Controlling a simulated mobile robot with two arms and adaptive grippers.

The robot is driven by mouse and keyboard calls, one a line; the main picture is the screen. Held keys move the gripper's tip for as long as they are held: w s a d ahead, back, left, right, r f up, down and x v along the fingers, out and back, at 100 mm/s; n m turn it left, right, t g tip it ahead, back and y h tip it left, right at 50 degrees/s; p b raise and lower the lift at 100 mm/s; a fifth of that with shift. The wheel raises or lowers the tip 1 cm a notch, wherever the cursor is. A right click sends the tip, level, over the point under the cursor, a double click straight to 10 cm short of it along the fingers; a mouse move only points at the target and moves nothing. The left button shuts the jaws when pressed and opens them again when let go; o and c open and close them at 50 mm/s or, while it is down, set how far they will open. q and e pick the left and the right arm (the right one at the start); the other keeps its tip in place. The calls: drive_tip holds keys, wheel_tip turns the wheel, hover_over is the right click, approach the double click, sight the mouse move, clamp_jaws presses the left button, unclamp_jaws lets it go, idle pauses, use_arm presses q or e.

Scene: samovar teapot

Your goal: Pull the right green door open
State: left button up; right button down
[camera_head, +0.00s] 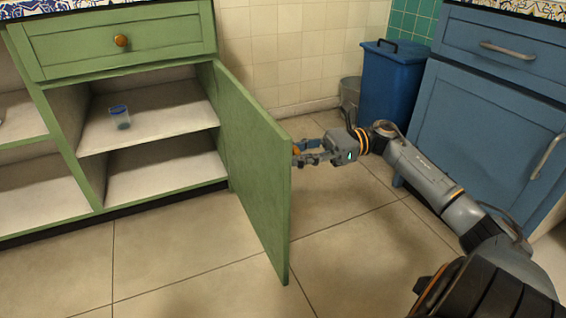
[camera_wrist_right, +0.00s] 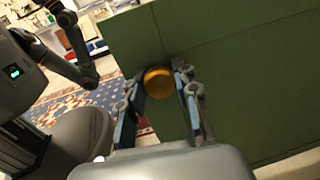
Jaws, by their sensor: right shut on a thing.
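The right green door (camera_head: 252,165) stands swung wide open on its hinge side, its free edge toward me. Its outer face fills much of the right wrist view (camera_wrist_right: 240,80). A round orange-brown knob (camera_wrist_right: 158,82) sits on that face. My right gripper (camera_wrist_right: 160,92) has its two fingers around the knob and is shut on it. In the head view the right gripper (camera_head: 300,152) is at the door's right side, with the knob partly hidden. My left gripper does not show in the head view.
The open cabinet has shelves (camera_head: 150,135) with a small blue-rimmed cup (camera_head: 120,117). A green drawer (camera_head: 115,40) is above. A blue bin (camera_head: 390,80) and blue cabinet (camera_head: 490,120) stand at right. Tiled floor (camera_head: 180,260) is clear in front.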

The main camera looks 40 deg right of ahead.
drive_tip(key=shift+d, duration=0.1)
drive_tip(key=c, duration=1)
unclamp_jaws()
drive_tip(key=shift+d, duration=0.1)
drive_tip(key=v, duration=1.2)
